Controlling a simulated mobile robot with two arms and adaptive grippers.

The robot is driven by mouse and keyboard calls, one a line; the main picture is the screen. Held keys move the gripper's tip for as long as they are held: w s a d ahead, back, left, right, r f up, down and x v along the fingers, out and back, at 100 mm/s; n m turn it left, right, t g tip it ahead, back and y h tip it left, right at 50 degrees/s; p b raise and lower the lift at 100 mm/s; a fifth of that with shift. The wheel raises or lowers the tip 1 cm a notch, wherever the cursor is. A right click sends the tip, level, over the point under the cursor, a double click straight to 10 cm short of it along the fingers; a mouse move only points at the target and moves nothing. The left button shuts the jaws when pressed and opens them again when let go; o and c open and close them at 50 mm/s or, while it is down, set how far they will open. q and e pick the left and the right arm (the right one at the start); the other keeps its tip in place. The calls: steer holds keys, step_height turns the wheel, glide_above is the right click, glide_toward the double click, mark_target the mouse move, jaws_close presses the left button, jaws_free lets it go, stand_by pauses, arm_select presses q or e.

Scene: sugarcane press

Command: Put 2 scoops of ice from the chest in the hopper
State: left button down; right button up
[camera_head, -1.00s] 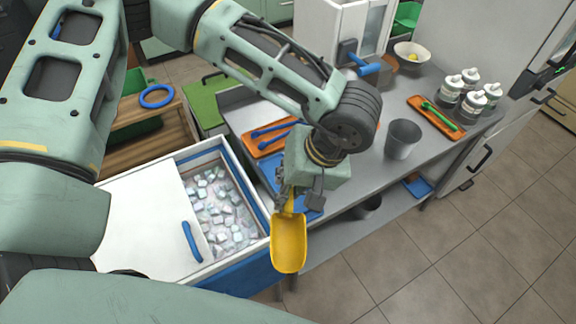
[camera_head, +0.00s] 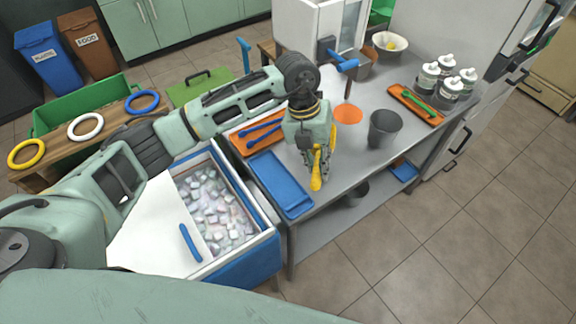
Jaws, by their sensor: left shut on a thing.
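The ice chest (camera_head: 262,240) has a blue body and white rim; its white lid (camera_head: 150,235) leaves part of it open, showing ice cubes (camera_head: 215,210). My left gripper (camera_head: 318,150) is shut on a yellow scoop (camera_head: 316,178) above the steel table, right of the chest. The scoop shows narrow and nearly edge-on, so I cannot see whether it holds ice. A white machine with a blue crank handle (camera_head: 343,62) stands at the back; I cannot tell whether the hopper is part of it. My right gripper is not in view.
The steel table (camera_head: 350,165) holds a blue tray (camera_head: 280,185), an orange tray (camera_head: 246,145) with blue tools, an orange disc (camera_head: 348,114), a grey cup (camera_head: 384,129), a bowl (camera_head: 391,43) and several bottles (camera_head: 440,85). Tiled floor at right is clear.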

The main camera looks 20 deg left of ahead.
arm_select(q)
steer(key=a+f+n+b, duration=0.1)
steer(key=a+f+n, duration=0.1)
steer(key=f+n, duration=0.1)
steer(key=a+f+n+t+b, duration=0.1)
steer(key=a+f+n+b, duration=0.1)
steer(key=f, duration=0.3)
steer(key=a+f+n+t+b, duration=0.1)
steer(key=a+f+n, duration=0.2)
steer(key=f+n, duration=0.1)
steer(key=shift+a+f+y, duration=0.15)
steer(key=shift+y, duration=0.25)
steer(key=shift+f+b, duration=0.6)
steer(key=shift+f, duration=0.1)
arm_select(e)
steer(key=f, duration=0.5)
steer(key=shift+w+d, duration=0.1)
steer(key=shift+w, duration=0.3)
